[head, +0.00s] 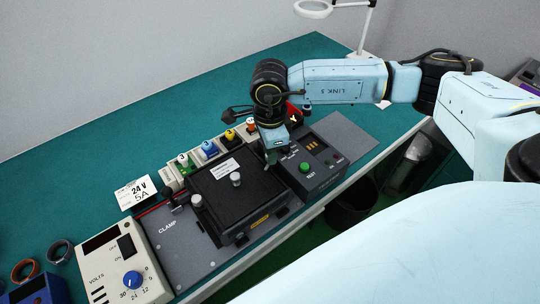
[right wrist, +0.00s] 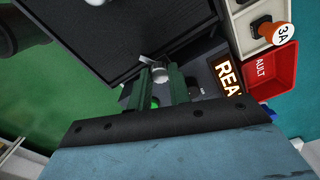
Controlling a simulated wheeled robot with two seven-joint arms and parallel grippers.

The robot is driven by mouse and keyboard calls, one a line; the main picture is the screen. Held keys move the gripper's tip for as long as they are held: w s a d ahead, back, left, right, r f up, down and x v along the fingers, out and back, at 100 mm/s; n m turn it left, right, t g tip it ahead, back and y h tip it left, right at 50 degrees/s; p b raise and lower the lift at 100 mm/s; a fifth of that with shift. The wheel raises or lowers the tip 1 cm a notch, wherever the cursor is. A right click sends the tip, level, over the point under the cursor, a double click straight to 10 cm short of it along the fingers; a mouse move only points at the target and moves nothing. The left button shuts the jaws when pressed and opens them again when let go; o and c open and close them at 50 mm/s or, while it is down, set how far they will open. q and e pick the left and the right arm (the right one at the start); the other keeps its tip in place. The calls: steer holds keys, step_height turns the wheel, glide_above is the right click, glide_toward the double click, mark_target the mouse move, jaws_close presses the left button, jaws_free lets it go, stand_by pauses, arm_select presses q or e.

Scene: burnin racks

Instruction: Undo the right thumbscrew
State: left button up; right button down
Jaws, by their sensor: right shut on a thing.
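The black clamp lid (head: 228,203) lies over the grey clamp base (head: 172,235). A pale left thumbscrew (head: 196,200) stands at its left side and a pale knob (head: 235,179) stands in its middle. My right gripper (head: 270,157) is at the lid's right edge, pointing down and hiding the right thumbscrew in the head view. In the right wrist view, my gripper (right wrist: 162,82) has its green fingers shut around the pale head of the right thumbscrew (right wrist: 160,74), beside the black lid (right wrist: 105,35). My left gripper is out of view.
A dark test box (head: 322,172) with a green TEST button stands close right of the lid. Coloured, numbered plugs (head: 208,147) line the back. A power supply (head: 105,262) stands front left. A red FAULT tray (right wrist: 272,78) shows in the wrist view. The teal bench is clear behind.

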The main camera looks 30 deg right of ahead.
steer(key=n+b, duration=0.6)
steer(key=shift+f, duration=0.2)
steer(key=n+b, duration=0.2)
steer(key=n, duration=0.1)
steer(key=shift+n+b, duration=0.3)
steer(key=shift+b, duration=0.1)
steer(key=shift+n, duration=0.3)
arm_select(q)
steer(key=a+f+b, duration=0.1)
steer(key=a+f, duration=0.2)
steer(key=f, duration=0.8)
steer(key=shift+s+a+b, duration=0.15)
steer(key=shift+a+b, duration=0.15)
steer(key=shift+b, duration=0.1)
arm_select(e)
steer(key=shift+r+n, duration=0.2)
steer(key=shift+n, duration=0.7)
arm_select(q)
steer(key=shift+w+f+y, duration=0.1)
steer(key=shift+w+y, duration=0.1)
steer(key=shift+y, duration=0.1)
arm_select(e)
steer(key=c, duration=1.4)
jaws_free()
steer(key=shift+c, duration=0.2)
steer(key=shift+o, duration=0.7)
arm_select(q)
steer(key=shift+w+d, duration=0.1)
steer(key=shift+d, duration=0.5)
